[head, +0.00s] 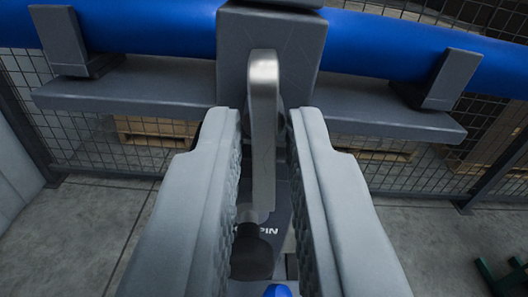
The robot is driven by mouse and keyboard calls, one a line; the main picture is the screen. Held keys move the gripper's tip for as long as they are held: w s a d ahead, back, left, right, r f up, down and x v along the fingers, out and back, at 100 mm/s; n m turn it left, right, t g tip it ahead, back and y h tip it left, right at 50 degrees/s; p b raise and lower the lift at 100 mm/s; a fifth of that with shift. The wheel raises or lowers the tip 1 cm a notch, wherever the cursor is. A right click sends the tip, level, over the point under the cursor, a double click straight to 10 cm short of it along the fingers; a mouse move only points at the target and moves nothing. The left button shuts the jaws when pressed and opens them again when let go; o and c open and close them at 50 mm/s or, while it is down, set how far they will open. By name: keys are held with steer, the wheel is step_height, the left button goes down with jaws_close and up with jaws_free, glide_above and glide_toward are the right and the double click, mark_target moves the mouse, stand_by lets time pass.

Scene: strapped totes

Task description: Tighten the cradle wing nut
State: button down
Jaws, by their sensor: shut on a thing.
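My gripper (265,118) has its two grey, ridged fingers on either side of an upright silver metal bar (263,140) with a rounded top. It is shut on this bar, in front of a grey block (300,55) at the middle of the cradle. The bar may be a wing of the cradle wing nut; its full shape does not show. The cradle is a grey shelf (130,92) with angled supports (448,80) holding a long blue cylinder (150,35). The fingers hide part of the area below the block.
Below the bar are a dark rounded knob (252,255) and a dark plate (283,200) with partly hidden lettering ending in "PIN". Wire mesh fencing (70,130) and wooden pallets (150,132) stand behind. Bare concrete floor (100,215) shows on both sides. A green object (500,275) is at lower right.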

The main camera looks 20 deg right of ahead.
steer(key=c, duration=1.6)
jaws_free()
steer(key=shift+o, duration=0.2)
steer(key=shift+s, duration=0.1)
steer(key=v, duration=1.7)
steer(key=shift+s+a+r, duration=0.1)
steer(key=shift+s, duration=0.05)
steer(key=s+a+y, duration=0.1)
steer(key=s+a, duration=0.5)
steer(key=s, duration=0.4)
steer(key=s+a+n+y, duration=0.1)
steer(key=s+a+y, duration=0.1)
steer(key=s+a, duration=0.5)
steer(key=s+a+r+n+y, duration=0.1)
steer(key=s+a, duration=0.5)
steer(key=s, duration=0.8)
steer(key=shift+a+y, duration=0.25)
steer(key=shift+y, duration=0.25)
